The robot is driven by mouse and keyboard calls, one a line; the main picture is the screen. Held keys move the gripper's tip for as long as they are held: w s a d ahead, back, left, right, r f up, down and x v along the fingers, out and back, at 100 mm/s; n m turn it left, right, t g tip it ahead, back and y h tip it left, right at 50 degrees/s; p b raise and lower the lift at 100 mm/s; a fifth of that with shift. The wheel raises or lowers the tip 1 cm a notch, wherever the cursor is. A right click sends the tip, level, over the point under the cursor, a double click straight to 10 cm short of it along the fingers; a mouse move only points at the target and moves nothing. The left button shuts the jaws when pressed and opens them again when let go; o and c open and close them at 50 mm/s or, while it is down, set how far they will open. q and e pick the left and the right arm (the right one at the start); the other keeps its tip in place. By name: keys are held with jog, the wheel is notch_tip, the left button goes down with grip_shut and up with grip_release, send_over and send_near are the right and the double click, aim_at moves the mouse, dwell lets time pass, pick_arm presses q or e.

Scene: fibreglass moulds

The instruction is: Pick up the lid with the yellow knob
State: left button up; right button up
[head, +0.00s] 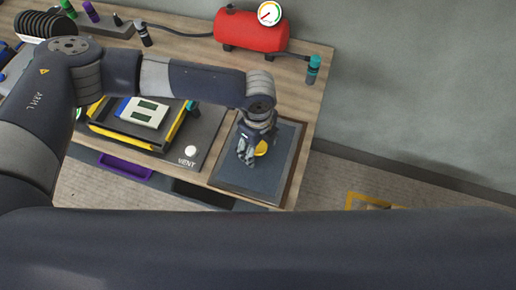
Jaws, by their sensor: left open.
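The yellow knob (262,148) of the lid shows just right of my left gripper's fingers. The lid (272,170) looks like a dark blue-grey square panel set in a frame at the right end of the wooden bench. My left gripper (247,158) comes down from above over the middle of the lid, close to the knob, and partly covers it. The gripper is open. Whether a finger touches the knob I cannot tell. My right gripper is not in view.
Left of the lid is a dark panel marked VENT with a white button (190,151) and a yellow-edged unit. A red tank (250,31) with a gauge and a teal-topped bottle (313,70) stand behind. A purple tray (125,166) is at the front edge.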

pick_arm(q)
jog(key=shift+f, duration=0.15)
jog(key=shift+c, duration=0.5)
jog(key=c, duration=1.4)
